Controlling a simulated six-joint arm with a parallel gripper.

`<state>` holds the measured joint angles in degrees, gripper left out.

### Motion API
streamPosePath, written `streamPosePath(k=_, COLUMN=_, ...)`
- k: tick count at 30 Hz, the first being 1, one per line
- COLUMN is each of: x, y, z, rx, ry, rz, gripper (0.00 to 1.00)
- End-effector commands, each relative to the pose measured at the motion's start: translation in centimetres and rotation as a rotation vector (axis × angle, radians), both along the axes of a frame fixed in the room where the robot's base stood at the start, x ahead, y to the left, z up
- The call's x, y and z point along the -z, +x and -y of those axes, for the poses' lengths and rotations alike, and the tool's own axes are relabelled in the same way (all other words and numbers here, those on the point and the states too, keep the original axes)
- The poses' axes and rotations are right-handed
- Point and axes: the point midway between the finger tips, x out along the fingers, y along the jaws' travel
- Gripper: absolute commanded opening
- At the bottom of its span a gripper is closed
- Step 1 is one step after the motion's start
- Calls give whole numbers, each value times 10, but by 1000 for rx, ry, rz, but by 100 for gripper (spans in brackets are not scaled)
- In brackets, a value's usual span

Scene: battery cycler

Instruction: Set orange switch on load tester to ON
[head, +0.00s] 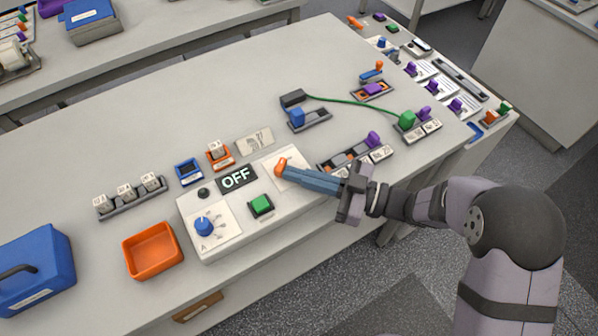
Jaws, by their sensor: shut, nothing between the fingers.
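The load tester (220,240) is a pale box near the front edge of the table in the head view. Its display (236,178) reads OFF. The orange switch (281,166) is on a white plate at the right end of its top. My gripper (290,173) is shut, and its fingertips are at the switch, touching it or very close; I cannot tell which. The fingers hide part of the switch plate. A blue knob (204,226) and a green button (261,205) are on the same box.
An orange tray (152,250) and a blue case (36,270) stand to the left. A rack with a purple piece (373,138) is just beyond my gripper. A green cable (350,101) runs behind it. The table's back middle is clear.

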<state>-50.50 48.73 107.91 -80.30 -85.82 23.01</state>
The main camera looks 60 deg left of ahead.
Motion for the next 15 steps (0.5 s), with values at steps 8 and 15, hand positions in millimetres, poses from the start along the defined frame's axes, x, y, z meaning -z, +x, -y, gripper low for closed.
streamPosePath(k=8, x=0, y=0, z=0, rx=0, ry=0, rz=0, gripper=0)
streamPosePath(k=15, x=0, y=-2, z=1, rx=27, ry=-1, rz=-2, gripper=0)
